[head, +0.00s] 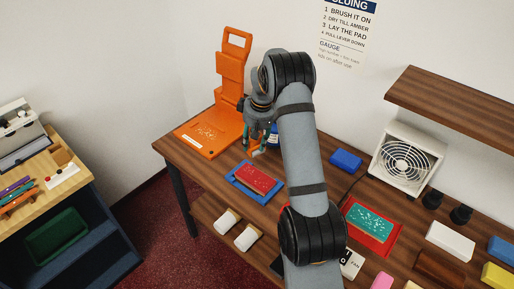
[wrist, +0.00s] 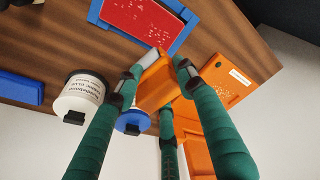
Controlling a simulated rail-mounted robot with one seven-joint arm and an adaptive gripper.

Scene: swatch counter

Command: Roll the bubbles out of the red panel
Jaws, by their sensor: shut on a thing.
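The red panel (head: 258,178) lies on a blue tray (head: 241,185) on the wooden counter, with pale specks scattered on its face. In the wrist view the red panel (wrist: 140,20) is at the top, partly cut off. My gripper (head: 259,150) is above the counter, just behind the panel and apart from it. In the wrist view its green fingers (wrist: 155,68) are closed around a block-like orange piece (wrist: 155,88). The fingers hide part of this piece, and I cannot tell what tool it is.
The orange press (head: 205,145) stands behind left. A white-labelled jar (wrist: 82,95) and a blue-rimmed jar (wrist: 132,122) stand near my gripper. A blue block (head: 346,160), a fan (head: 408,155) and a teal panel (head: 370,225) are to the right. White rolls (head: 246,238) lie on the lower shelf.

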